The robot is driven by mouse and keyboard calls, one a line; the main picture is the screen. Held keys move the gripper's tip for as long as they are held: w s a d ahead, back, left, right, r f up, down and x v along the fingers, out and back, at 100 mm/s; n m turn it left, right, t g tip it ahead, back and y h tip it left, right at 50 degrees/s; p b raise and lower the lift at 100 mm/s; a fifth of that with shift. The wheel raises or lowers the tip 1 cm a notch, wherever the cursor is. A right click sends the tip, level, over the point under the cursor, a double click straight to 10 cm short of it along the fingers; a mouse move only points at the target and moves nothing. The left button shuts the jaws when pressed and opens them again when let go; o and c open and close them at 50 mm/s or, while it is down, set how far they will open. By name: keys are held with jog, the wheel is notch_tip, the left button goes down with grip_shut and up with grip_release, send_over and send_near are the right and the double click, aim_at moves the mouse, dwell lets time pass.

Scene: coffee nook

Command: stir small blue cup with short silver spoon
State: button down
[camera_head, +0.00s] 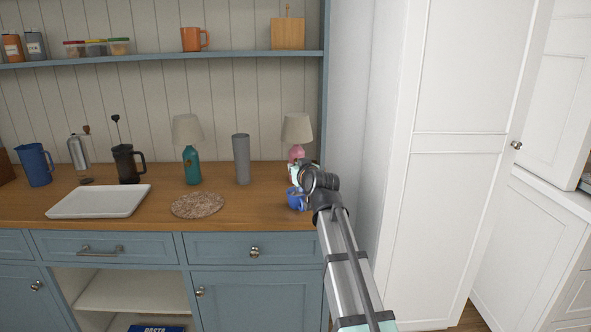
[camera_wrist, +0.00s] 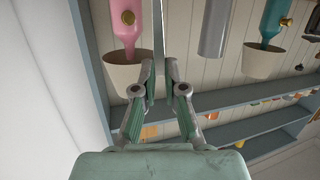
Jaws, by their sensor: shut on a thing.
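The small blue cup (camera_head: 296,201) stands upright on the wooden counter near its right end, partly covered by my arm in the head view. It does not show in the wrist view. My gripper (camera_wrist: 160,68) is shut on the short silver spoon (camera_wrist: 159,30), a thin grey strip between the fingers. In the head view my gripper (camera_head: 294,175) is just above and behind the cup, partly hidden by my wrist. The spoon's tip is hidden, so I cannot tell whether it is inside the cup.
A pink lamp (camera_head: 297,152) stands close behind my gripper. A grey cylinder (camera_head: 241,160), a teal lamp (camera_head: 192,165) and a round woven mat (camera_head: 197,205) are to the left. A white tray (camera_head: 98,202) lies farther left. A tall white panel (camera_head: 440,180) bounds the right.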

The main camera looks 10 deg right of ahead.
jog(key=shift+w+a+r+p, duration=0.1)
jog(key=shift+w+r+p, duration=0.1)
jog(key=shift+r+p, duration=0.55)
jog(key=shift+w+a+r+p, duration=0.15)
jog(key=shift+r+p, duration=0.15)
jog(key=shift+r, duration=0.9)
jog(key=shift+w+d+r+p, duration=0.1)
jog(key=shift+w+r+p, duration=0.1)
jog(key=shift+r+p, duration=0.55)
jog(key=shift+r, duration=0.2)
notch_tip(320, 180, up, 5)
jog(key=shift+f+p, duration=0.1)
jog(key=shift+p, duration=1)
